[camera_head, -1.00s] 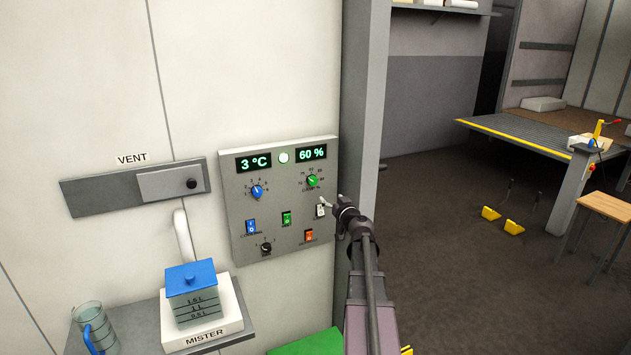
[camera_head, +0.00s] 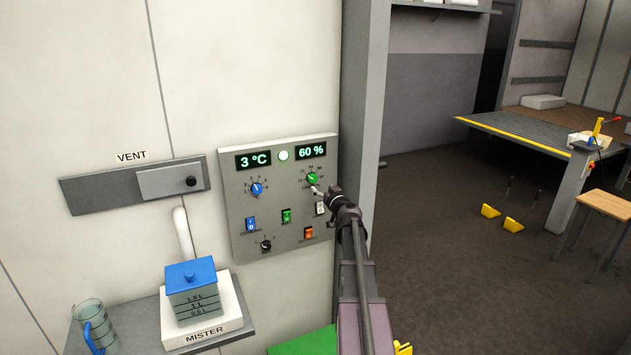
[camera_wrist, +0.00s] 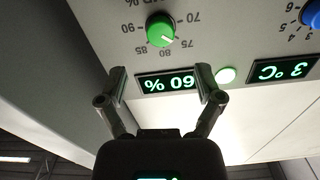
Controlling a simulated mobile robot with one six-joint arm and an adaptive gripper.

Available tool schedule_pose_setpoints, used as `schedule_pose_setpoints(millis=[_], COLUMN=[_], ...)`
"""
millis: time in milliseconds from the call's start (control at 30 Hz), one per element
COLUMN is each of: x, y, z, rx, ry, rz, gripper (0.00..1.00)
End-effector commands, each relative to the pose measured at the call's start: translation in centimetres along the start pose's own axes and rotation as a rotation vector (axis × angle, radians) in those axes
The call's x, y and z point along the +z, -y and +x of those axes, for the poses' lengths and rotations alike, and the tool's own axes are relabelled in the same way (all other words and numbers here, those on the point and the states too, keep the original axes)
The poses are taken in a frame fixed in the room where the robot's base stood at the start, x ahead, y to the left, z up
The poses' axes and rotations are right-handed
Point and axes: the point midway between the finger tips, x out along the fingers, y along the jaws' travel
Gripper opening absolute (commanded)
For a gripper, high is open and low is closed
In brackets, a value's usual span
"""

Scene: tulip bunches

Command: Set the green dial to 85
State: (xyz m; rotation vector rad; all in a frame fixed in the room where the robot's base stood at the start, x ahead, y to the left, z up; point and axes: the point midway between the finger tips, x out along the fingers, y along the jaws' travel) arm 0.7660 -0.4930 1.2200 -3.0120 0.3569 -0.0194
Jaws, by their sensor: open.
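The green dial (camera_head: 312,178) is at the upper right of the grey control panel (camera_head: 235,210), under the 60 % display (camera_head: 312,151). In the wrist view, which shows the panel upside down, the green dial (camera_wrist: 160,30) has a white pointer line aimed at about 75 on its scale; the 85 mark lies on the other side of 80. My gripper (camera_head: 320,191) is in front of the panel, just below and right of the dial. In the wrist view my gripper (camera_wrist: 161,80) is open and empty, its fingers spread and apart from the dial.
A blue dial (camera_head: 257,189), a black dial (camera_head: 266,246), a green switch (camera_head: 286,216), a blue switch (camera_head: 250,224) and an orange switch (camera_head: 308,233) share the panel. A grey post (camera_head: 362,100) stands close right. A shelf with the mister (camera_head: 200,320) is lower left.

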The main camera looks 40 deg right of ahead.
Motion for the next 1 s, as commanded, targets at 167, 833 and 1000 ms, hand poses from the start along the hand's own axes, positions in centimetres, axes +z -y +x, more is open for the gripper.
schedule_pose_setpoints(millis=[167, 833, 1000], x=[0.0, 0.0, 0.0], y=[-0.1, 0.1, 0.1], z=[3.2, 7.8, 7.8], rx=[-0.002, -0.001, -0.001], ry=[0.0, 0.0, 0.0], rz=[0.0, 0.0, 0.0], gripper=[0.85, 0.85, 0.82])
